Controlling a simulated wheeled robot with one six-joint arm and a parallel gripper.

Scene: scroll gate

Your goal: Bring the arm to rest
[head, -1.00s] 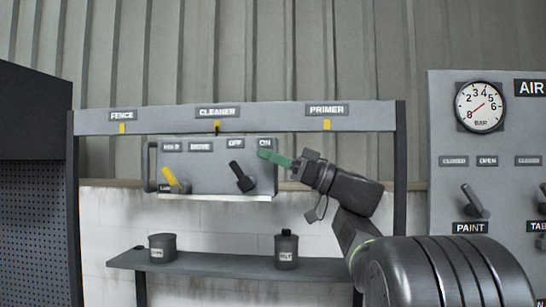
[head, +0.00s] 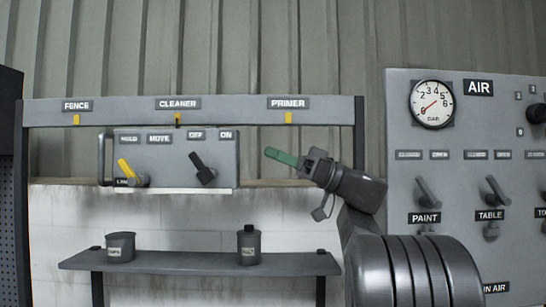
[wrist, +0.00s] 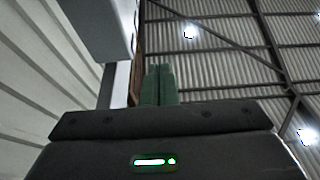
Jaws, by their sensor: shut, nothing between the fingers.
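My gripper (head: 281,156) has green fingers and is raised in the head view, pointing left. It is just right of the grey control box (head: 218,178) and below the PRIMER label, with a gap between the fingertips and the box in the picture. In the wrist view the two green fingers (wrist: 158,84) lie together, with nothing between them. The gripper is shut and empty. My arm rises from the lower right, bent at the wrist.
The box has a yellow lever (head: 127,169) and a black lever (head: 203,168). It is under a labelled rail (head: 230,111). A shelf (head: 200,262) below holds a pot (head: 121,247) and a bottle (head: 249,246). An AIR panel (head: 470,255) with a gauge (head: 432,104) stands at right.

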